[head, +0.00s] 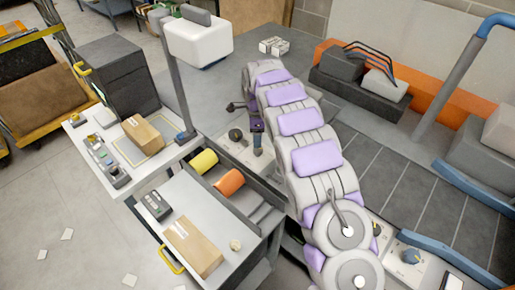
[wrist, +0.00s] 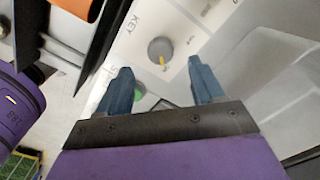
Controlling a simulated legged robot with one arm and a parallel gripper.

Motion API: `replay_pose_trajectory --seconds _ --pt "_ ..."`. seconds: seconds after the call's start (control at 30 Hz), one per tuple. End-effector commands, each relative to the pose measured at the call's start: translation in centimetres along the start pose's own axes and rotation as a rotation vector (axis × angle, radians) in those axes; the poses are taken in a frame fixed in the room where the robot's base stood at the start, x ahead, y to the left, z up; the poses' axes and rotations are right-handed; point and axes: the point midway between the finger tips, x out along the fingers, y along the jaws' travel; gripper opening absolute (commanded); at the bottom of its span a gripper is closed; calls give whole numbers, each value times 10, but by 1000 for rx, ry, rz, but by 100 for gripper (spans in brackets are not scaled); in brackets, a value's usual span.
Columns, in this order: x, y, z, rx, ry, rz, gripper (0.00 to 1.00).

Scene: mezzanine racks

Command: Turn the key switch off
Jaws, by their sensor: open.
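The key switch is a round grey knob (wrist: 161,50) with a yellow pointer mark, on a pale panel (wrist: 205,18) lettered KEY. In the wrist view my gripper (wrist: 160,66) is open, its two blue fingers apart with nothing between them. The knob shows just beyond the fingertips, between their lines; I cannot tell the exact gap. In the head view my gripper (head: 257,151) hangs over a light panel (head: 228,150) with a dark round knob (head: 235,134), which seems to be the same switch.
A green button (wrist: 139,90) is partly hidden behind the left finger. Yellow (head: 203,161) and orange (head: 229,181) rolls lie beside the panel. A workbench with a cardboard box (head: 142,132) and a white machine head (head: 197,42) stand at left. A conveyor (head: 395,190) runs at right.

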Motion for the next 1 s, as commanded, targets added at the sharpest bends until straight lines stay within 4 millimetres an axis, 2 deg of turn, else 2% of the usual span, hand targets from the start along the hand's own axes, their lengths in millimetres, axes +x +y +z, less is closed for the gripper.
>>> replay_pose_trajectory --seconds 0.03,0.2,0.4,0.8,1.0 --pt "13 0 -2 1 -1 2 67" --pt "41 0 -5 3 -4 1 67" --pt "61 0 -6 2 -6 -3 67" --pt "66 -1 -2 1 -2 -4 66" --pt "66 0 -4 2 -4 -3 47"
